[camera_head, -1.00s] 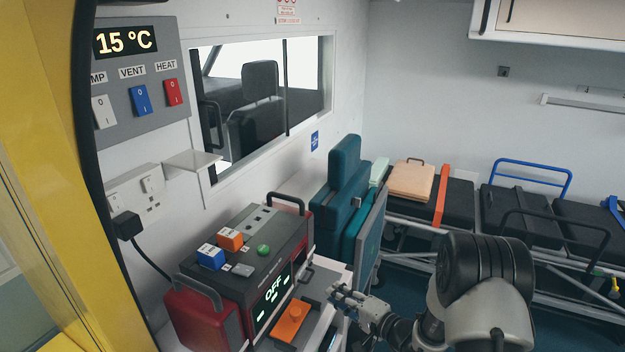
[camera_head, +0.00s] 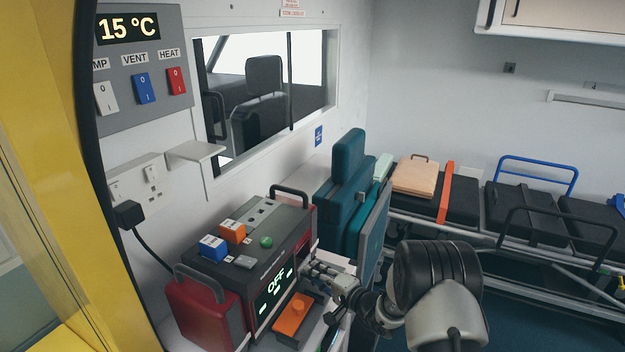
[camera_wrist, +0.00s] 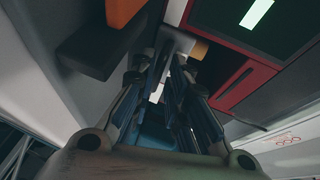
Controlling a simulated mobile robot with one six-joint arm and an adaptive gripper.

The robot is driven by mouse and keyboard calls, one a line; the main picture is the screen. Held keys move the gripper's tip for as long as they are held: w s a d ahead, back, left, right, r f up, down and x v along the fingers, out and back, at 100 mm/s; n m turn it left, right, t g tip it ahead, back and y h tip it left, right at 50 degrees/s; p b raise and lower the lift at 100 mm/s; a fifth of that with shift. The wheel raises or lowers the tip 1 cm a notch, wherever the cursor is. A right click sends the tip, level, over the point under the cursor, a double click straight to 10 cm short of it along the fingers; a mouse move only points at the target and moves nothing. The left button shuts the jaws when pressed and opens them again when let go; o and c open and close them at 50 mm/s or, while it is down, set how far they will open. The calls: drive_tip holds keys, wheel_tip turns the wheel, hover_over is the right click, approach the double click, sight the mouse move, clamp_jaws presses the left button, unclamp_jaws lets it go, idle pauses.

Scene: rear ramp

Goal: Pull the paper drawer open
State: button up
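The monitor (camera_head: 262,252) is a dark grey and red unit with a lit front display reading OFF. The paper drawer's front is at the right end of the display side and is mostly hidden behind my gripper in the head view. My gripper (camera_head: 308,270) is right at that end of the front. In the wrist view, my gripper (camera_wrist: 160,76) has its two fingers apart, with a gap between them. A grey handle-like bar (camera_wrist: 178,40) lies at the fingertips. I cannot tell whether the fingers touch it.
An orange block (camera_head: 291,317) on a dark base sits on the counter below the display, close to my gripper. Blue (camera_head: 212,248) and orange (camera_head: 232,231) blocks are on top of the monitor. A teal seat (camera_head: 345,195) stands behind; stretchers are to the right.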

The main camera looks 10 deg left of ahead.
drive_tip(key=shift+c, duration=1.2)
clamp_jaws()
drive_tip(key=shift+r, duration=0.15)
drive_tip(key=s+d+b, duration=0.3)
drive_tip(key=d, duration=0.7)
drive_tip(key=shift+d, duration=0.1)
drive_tip(key=shift+o, duration=1.8)
unclamp_jaws()
drive_tip(key=shift+f, duration=0.2)
drive_tip(key=shift+s, duration=0.1)
